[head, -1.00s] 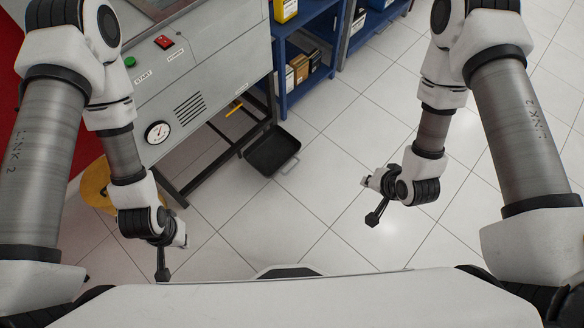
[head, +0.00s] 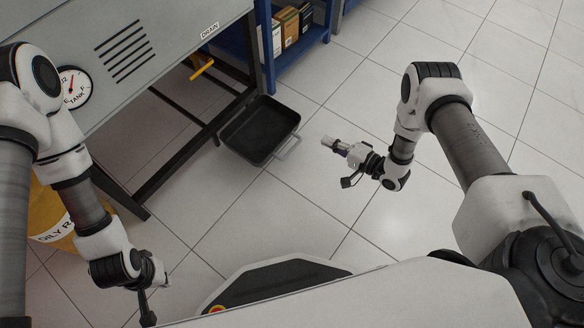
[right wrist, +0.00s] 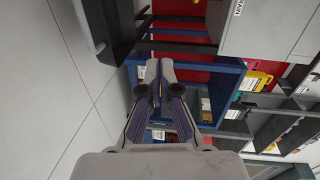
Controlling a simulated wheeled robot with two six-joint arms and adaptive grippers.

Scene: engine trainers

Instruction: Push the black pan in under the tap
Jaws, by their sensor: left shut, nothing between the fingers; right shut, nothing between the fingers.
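The black pan (head: 250,152) lies flat on the tiled floor, with a pale handle (head: 289,149) on its near right side. Its left edge is beside the dark lower frame of the grey bench. The yellow tap (head: 202,68) sticks out under the bench, below the DRAIN label, up and left of the pan. My right gripper (head: 328,142) is shut and empty, to the right of the pan and apart from it. In the right wrist view its shut fingers (right wrist: 159,75) show, with the pan (right wrist: 117,25) at upper left. My left gripper (head: 163,280) is shut and empty, low at left.
The grey bench (head: 170,30) stands on dark legs, with a frame bar (head: 180,165) near the floor. A blue shelf (head: 310,45) with boxes stands behind the pan. A yellow bin (head: 50,215) is at left. The floor right of the pan is clear.

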